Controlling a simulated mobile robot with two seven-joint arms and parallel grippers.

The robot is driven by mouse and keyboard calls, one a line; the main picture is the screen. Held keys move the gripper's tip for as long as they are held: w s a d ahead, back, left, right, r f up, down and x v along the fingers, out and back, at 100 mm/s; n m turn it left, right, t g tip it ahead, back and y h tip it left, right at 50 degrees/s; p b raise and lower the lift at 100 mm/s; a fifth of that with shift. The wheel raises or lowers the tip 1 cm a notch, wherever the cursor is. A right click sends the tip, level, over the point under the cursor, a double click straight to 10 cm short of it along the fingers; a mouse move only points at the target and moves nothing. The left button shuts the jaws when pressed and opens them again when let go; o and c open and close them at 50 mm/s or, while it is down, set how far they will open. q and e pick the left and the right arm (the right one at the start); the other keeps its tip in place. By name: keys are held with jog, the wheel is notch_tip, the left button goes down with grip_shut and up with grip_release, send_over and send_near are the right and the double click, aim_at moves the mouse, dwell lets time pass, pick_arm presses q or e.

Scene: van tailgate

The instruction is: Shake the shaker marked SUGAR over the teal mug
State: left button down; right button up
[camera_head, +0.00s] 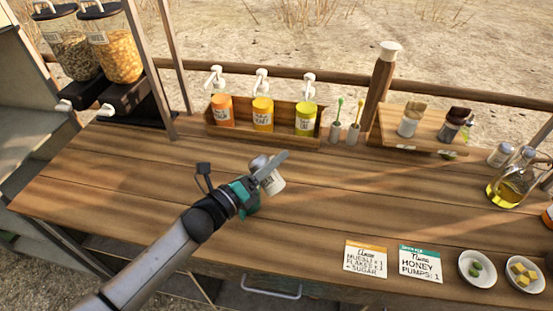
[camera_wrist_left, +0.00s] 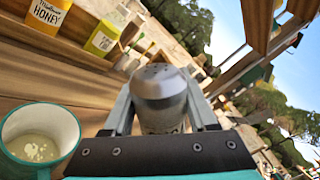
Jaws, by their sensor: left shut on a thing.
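My left gripper (camera_head: 272,170) is shut on a shaker (camera_head: 273,184) with a pale body and a grey metal top. In the left wrist view the shaker (camera_wrist_left: 162,97) sits between the fingers (camera_wrist_left: 160,105), its holed top toward the picture's top. Only a sliver of its label shows, so its marking cannot be read. The teal mug (camera_wrist_left: 68,125) stands at lower left in the left wrist view, beside the gripper, with pale contents and white bits inside. In the head view the mug cannot be told apart from my teal gripper parts. My right gripper is out of view.
A wooden rack (camera_head: 285,131) holds orange, amber and yellow pump bottles at the back. Two order cards (camera_head: 366,259) (camera_head: 420,264) and two small bowls (camera_head: 477,268) (camera_head: 525,273) lie at front right. An oil bottle (camera_head: 508,188) stands right. The middle right counter is clear.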

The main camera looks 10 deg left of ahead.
pick_arm(q)
jog(key=a+n, duration=0.1)
jog(key=n, duration=0.4)
jog(key=w+a+f+n, duration=0.1)
jog(key=n, duration=0.4)
jog(key=w+a+f+n+t+y, duration=0.1)
jog(key=n, duration=0.4)
jog(key=shift+f+p, duration=0.2)
jog(key=shift+p, duration=0.1)
notch_tip(320, 180, up, 5)
jog(key=p, duration=0.4)
jog(key=shift+p, duration=0.35)
jog(key=shift+f, duration=0.1)
